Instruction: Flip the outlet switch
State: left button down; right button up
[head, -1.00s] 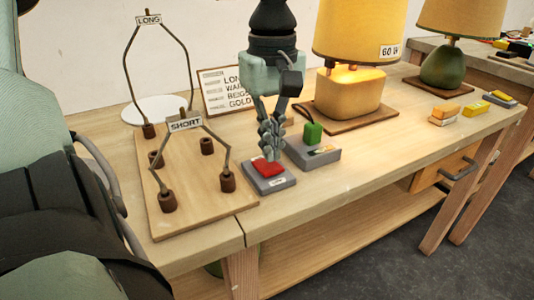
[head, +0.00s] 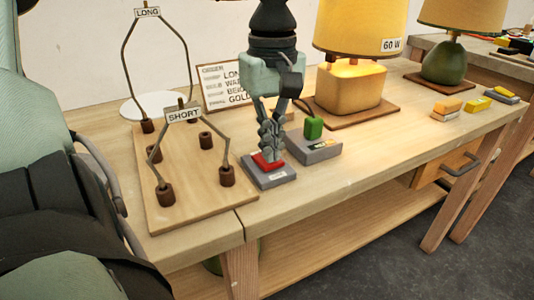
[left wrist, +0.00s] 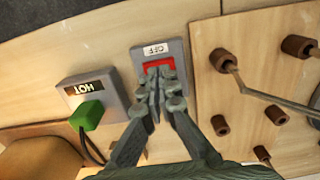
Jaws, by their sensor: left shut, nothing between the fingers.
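The outlet switch is a red rocker (head: 262,163) on a grey box (head: 270,180) at the bench's front edge. In the left wrist view the red rocker (left wrist: 157,63) is partly hidden by my fingers, and a label on the grey box (left wrist: 140,62) reads OFF. My left gripper (head: 270,155) points down over the rocker, shut and empty. In the left wrist view the fingertips of this gripper (left wrist: 160,75) overlap the rocker's edge; I cannot tell whether they press on it. My right gripper is not in view.
A grey box marked HOT (left wrist: 75,88) with a green plug (head: 313,128) stands just right of the switch. A wooden board (head: 190,212) with wire frames and brown pegs stands left. A lit yellow lamp (head: 350,88) stands behind. A sign leans at the back.

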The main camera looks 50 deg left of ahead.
pick_arm(q)
jog(key=shift+f+b, duration=0.45)
jog(key=shift+f, duration=0.05)
jog(key=shift+r, duration=0.1)
jog(key=shift+r+p, duration=2.5)
jog(key=shift+r, duration=0.95)
jog(key=shift+f, duration=0.1)
